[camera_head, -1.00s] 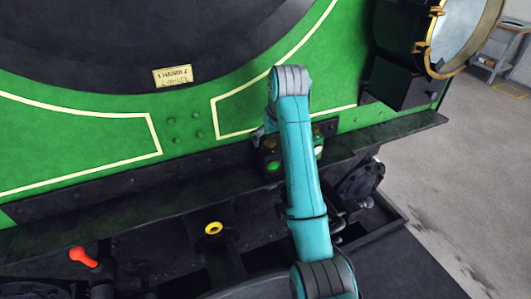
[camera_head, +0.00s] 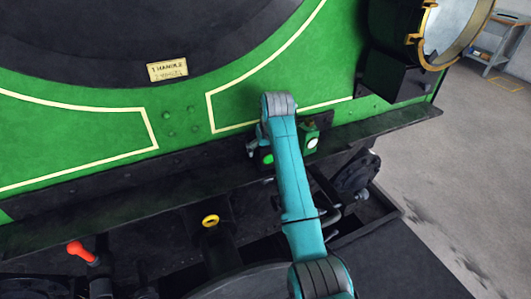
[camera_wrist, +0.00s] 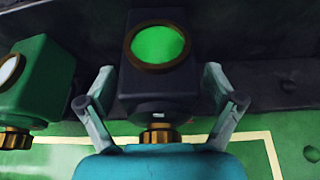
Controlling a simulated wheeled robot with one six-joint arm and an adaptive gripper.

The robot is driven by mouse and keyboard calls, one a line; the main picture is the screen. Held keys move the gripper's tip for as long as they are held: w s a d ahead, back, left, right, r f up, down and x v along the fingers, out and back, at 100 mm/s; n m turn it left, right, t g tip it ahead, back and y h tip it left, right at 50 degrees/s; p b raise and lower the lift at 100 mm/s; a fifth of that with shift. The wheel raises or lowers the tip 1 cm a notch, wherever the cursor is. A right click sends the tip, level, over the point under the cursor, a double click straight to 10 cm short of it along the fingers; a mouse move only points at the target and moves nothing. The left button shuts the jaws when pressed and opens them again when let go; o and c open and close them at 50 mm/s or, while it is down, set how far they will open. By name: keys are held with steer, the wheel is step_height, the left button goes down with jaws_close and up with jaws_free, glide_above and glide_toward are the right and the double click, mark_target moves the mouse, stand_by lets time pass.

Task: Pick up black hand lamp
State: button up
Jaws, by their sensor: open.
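The black hand lamp (camera_wrist: 157,82) has a round green lens in a brown ring and a brass knob at one end. In the wrist view it sits between the two spread fingers of my gripper (camera_wrist: 159,76), with dark gaps on both sides. In the head view my arm hides most of the black lamp (camera_head: 266,158); its glowing green lens shows left of the arm. One finger of my gripper (camera_head: 252,148) shows beside it, and the rest is hidden.
A green hand lamp (camera_head: 310,141) with a white lens stands close on the right; it also shows in the wrist view (camera_wrist: 35,85). A large brass-rimmed headlamp (camera_head: 455,30) is upper right.

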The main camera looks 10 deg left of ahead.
steer(key=c, duration=1.7)
steer(key=shift+r, duration=0.15)
